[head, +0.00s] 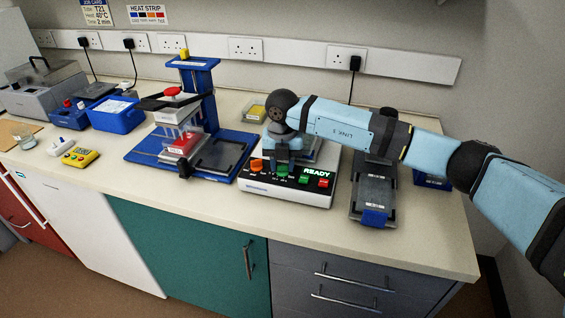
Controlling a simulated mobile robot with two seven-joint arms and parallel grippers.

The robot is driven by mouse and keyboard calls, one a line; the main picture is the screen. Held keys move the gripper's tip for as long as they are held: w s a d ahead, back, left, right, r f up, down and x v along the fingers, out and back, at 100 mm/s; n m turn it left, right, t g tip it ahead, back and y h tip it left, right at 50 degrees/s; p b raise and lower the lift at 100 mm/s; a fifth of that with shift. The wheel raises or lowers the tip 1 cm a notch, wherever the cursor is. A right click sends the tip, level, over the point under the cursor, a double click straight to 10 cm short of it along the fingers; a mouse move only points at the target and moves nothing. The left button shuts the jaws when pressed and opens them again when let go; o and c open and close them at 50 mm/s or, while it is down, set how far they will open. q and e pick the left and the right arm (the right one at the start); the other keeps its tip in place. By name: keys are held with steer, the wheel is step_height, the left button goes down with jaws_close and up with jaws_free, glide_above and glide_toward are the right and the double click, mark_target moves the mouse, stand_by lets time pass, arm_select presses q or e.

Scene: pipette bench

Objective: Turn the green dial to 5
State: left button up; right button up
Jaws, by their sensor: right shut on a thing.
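The dial's scale marks and pointer are too small to read. My left gripper is not in view.
A blue pipetting stand (200,75) with a red-labelled block is left of the box. A grey device with a blue front tab (375,218) is close on the right. The bench front strip is clear.

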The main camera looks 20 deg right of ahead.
mark_target(282, 165)
steer(key=o, duration=0.7)
steer(key=shift+o, duration=1.2)
step_height(282, 165, up, 14)
